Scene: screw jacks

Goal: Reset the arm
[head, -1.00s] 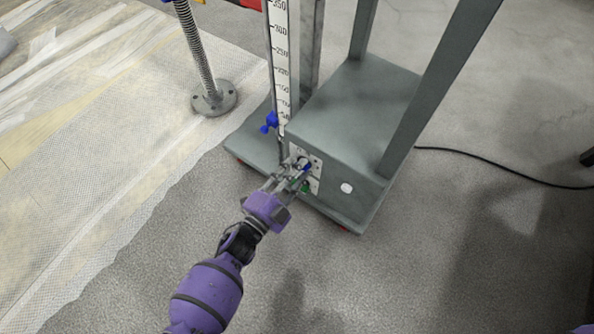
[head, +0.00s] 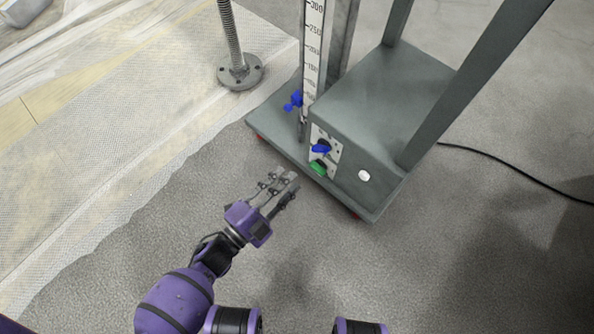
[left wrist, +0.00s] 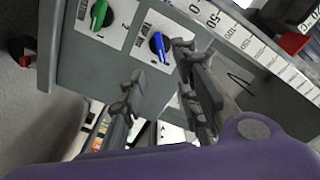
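My left gripper (head: 281,187) is in front of the grey machine's control panel, apart from it in the head view. Its fingers are spread and hold nothing. It also shows in the left wrist view (left wrist: 158,92). The panel carries a blue knob (head: 321,148) and a green knob (head: 318,168) below it. In the left wrist view the blue knob (left wrist: 158,46) lies beyond the fingers and the green knob (left wrist: 98,14) is at the upper left. My right gripper is not in view.
The grey wheeled machine (head: 370,110) has a vertical scale (head: 313,50) with a blue clamp (head: 293,101) beside it. A screw jack (head: 240,70) stands on the netted sheet at left. A black cable (head: 520,172) runs right. The floor in front is clear.

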